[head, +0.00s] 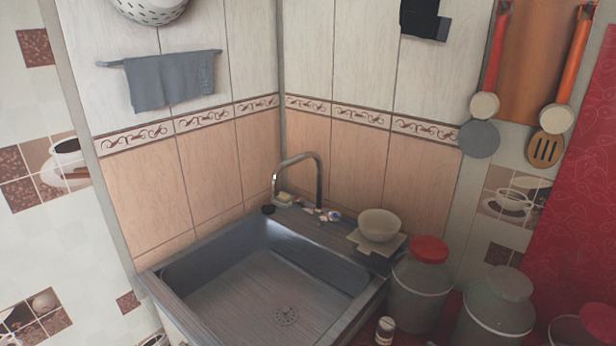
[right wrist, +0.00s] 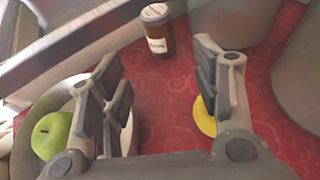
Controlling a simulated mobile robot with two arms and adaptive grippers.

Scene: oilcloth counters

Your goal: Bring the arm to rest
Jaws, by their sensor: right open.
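My right gripper (right wrist: 162,85) shows in the right wrist view. Its two fingers are spread apart with only the red patterned counter cloth (right wrist: 165,105) visible between them, so it is open and empty. Neither gripper shows in the head view, and my left gripper is in no view. The head view faces a corner with a grey sink (head: 225,285) and its curved faucet (head: 320,175).
In the right wrist view, a green apple (right wrist: 51,134) lies in a pale dish at left. A brown jar (right wrist: 157,30) stands beyond the fingers. A yellow round thing (right wrist: 204,117) is partly behind the right finger. In the head view, a bowl (head: 379,225) and lidded canisters (head: 420,285) stand right of the sink.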

